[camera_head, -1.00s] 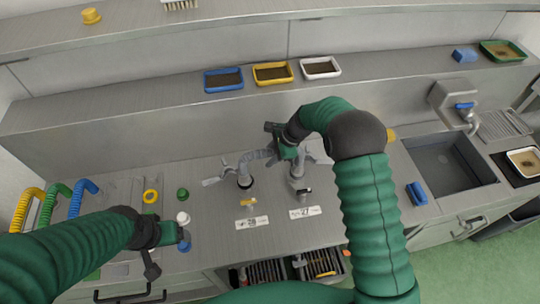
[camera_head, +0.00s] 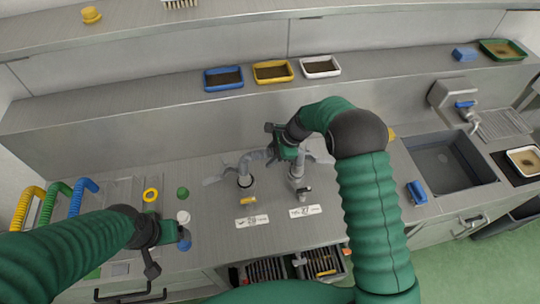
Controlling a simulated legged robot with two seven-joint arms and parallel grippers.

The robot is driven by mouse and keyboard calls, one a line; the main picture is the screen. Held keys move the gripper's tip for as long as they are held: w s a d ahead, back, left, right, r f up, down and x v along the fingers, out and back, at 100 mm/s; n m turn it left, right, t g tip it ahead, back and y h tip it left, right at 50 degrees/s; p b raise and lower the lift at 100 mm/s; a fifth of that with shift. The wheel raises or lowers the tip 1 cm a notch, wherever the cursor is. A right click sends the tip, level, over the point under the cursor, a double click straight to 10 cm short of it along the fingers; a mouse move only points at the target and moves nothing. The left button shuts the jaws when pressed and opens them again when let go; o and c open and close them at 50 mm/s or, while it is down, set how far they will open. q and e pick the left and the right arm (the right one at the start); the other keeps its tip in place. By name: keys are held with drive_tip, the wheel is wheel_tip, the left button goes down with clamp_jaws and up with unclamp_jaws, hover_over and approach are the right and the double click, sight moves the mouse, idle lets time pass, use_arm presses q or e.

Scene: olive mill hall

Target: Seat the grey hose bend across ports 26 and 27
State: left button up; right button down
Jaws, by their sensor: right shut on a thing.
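The grey hose bend (camera_head: 256,156) is at the two ports on the worktop, its left leg pointing down over port 26 (camera_head: 245,181). Port 27 (camera_head: 297,172) is to the right, with a small lever fitting in front of it. My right gripper (camera_head: 279,152) is shut on the bend near its middle, from above. The gripper and arm hide part of the bend's right side, so I cannot tell how either end sits in its port. My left gripper (camera_head: 178,236) is low at the left, away from the ports; its jaws are unclear.
Number plates (camera_head: 252,221) lie in front of the ports. Trays (camera_head: 272,74) line the shelf behind. A sink (camera_head: 446,163) is at the right.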

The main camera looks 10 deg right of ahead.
drive_tip(key=c, duration=1)
unclamp_jaws()
drive_tip(key=shift+o, duration=0.3)
drive_tip(key=o, duration=0.5)
drive_tip(key=shift+o, duration=0.2)
wheel_tip(320, 180, up, 9)
drive_tip(key=p, duration=0.7)
drive_tip(key=shift+r, duration=0.15)
